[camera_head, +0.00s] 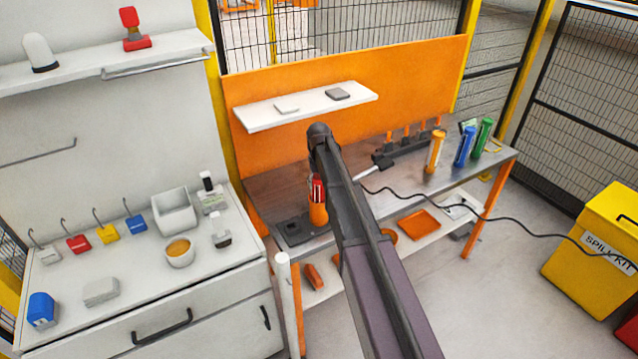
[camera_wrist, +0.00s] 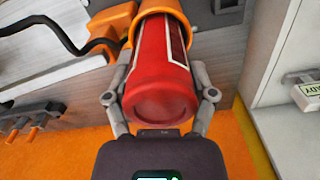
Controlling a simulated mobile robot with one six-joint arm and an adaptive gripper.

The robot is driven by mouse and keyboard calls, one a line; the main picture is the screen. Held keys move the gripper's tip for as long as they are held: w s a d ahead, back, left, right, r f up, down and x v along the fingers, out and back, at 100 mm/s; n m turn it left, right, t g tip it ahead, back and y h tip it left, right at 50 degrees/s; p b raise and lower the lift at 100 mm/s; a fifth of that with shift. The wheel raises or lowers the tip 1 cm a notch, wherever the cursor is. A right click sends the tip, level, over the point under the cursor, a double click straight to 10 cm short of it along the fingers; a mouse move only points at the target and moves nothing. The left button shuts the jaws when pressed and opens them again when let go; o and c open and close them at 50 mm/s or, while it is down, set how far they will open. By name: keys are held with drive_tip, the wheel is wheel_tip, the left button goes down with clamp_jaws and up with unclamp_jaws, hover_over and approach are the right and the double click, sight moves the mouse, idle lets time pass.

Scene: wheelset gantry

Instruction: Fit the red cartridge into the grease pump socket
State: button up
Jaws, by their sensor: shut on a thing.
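The red cartridge (camera_wrist: 158,75) fills the middle of the wrist view, its rounded end towards me. My gripper (camera_wrist: 160,97) is shut on it, one finger on each side. The cartridge's far end is inside the orange rim of the grease pump socket (camera_wrist: 112,22); how deep it sits I cannot tell. In the head view the red cartridge (camera_head: 317,188) stands roughly upright at the mouth of the orange socket (camera_head: 318,214), on the left part of the metal bench. My arm hides the gripper in the head view.
A black hose (camera_head: 420,198) runs across the front. A white shelf (camera_head: 300,106) hangs behind my arm. A white cabinet (camera_head: 200,300) is at left, a yellow spill kit bin (camera_head: 592,250) at right.

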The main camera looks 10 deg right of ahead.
drive_tip(key=o, duration=1.2)
drive_tip(key=shift+o, duration=0.2)
drive_tip(key=shift+r, duration=0.15)
wheel_tip(320, 180, up, 14)
drive_tip(key=p, duration=1.4)
drive_tip(key=shift+f, duration=0.25)
drive_tip(key=shift+f, duration=0.1)
drive_tip(key=s+f+b, duration=0.5)
drive_tip(key=s+b, duration=0.1)
drive_tip(key=s, duration=0.3)
drive_tip(key=s+f+m+b, duration=0.1)
drive_tip(key=s+f+b, duration=0.4)
drive_tip(key=s, duration=0.5)
drive_tip(key=s+f+b, duration=0.6)
drive_tip(key=s+f, duration=0.1)
drive_tip(key=s, duration=0.3)
drive_tip(key=shift+s+d+f+m+b, duration=0.15)
drive_tip(key=shift+d+m+b, duration=0.15)
